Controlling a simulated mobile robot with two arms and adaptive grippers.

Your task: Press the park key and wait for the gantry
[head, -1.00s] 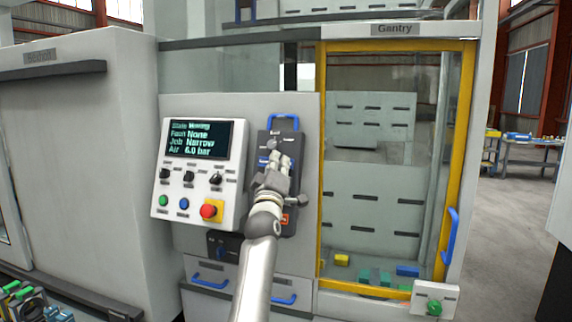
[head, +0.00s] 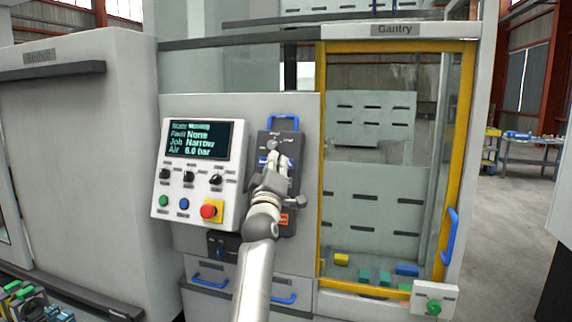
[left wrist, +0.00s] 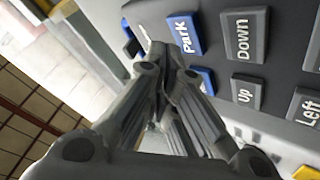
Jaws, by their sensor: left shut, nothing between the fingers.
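The dark grey pendant (head: 265,141) with a blue handle hangs on the front panel of the gantry cell. The screen (head: 198,140) reads State Moving, Job Narrow, Air 6.0 bar.
The control box (head: 166,140) with a red emergency button (head: 208,211) stands left of the pendant. The yellow-framed glass door (head: 322,200) is at the right, with coloured blocks behind it. A green button (head: 433,308) sits below the door.

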